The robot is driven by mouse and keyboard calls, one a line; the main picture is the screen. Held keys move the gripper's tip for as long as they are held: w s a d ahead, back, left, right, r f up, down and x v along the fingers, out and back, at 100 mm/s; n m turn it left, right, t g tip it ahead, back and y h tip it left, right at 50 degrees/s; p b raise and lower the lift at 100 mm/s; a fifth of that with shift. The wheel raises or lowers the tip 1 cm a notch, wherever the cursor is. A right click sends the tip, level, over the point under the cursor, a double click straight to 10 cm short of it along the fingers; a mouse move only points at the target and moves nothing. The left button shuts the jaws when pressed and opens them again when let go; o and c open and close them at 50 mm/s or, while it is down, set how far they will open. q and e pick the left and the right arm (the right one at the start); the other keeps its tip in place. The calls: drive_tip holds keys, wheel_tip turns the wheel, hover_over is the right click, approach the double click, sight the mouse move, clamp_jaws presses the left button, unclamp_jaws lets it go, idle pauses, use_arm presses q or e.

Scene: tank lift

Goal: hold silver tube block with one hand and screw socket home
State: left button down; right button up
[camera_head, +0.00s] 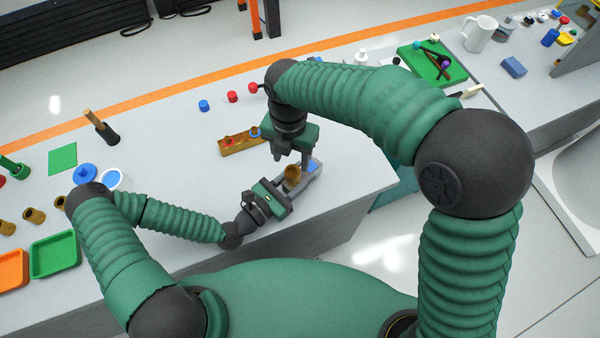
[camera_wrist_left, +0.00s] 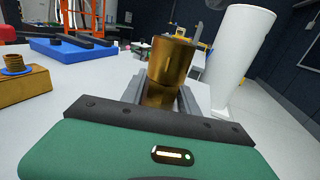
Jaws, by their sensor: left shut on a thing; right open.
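A brass cylinder (camera_head: 292,172), wider at the top than below, stands upright between the grey fingers of my left gripper (camera_head: 300,178). It fills the middle of the left wrist view (camera_wrist_left: 172,62). My left gripper (camera_wrist_left: 163,97) is shut on its lower part, low over the table near the front edge. My right gripper (camera_head: 293,153) is open, pointing down just above and behind the brass cylinder, without visibly holding anything. I cannot make out a silver block apart from the grey fingers; the fingers hide the cylinder's lower end.
A brown block (camera_head: 240,145) with a threaded brass piece lies to the left. A blue base with black bars (camera_wrist_left: 72,50) and a tall white object (camera_wrist_left: 240,58) stand beyond. Trays, cups and small pieces lie farther left. The table's front edge is close.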

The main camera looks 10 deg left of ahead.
sight(290, 172)
wheel_tip(290, 172, down, 7)
drive_tip(key=shift+f, duration=0.1)
idle(0.3)
clamp_jaws()
drive_tip(key=m, duration=1)
drive_tip(key=shift+s+a+m, duration=0.1)
drive_tip(key=shift+m, duration=0.2)
drive_tip(key=m, duration=0.2)
drive_tip(key=shift+m, duration=0.4)
drive_tip(key=shift+a, duration=0.1)
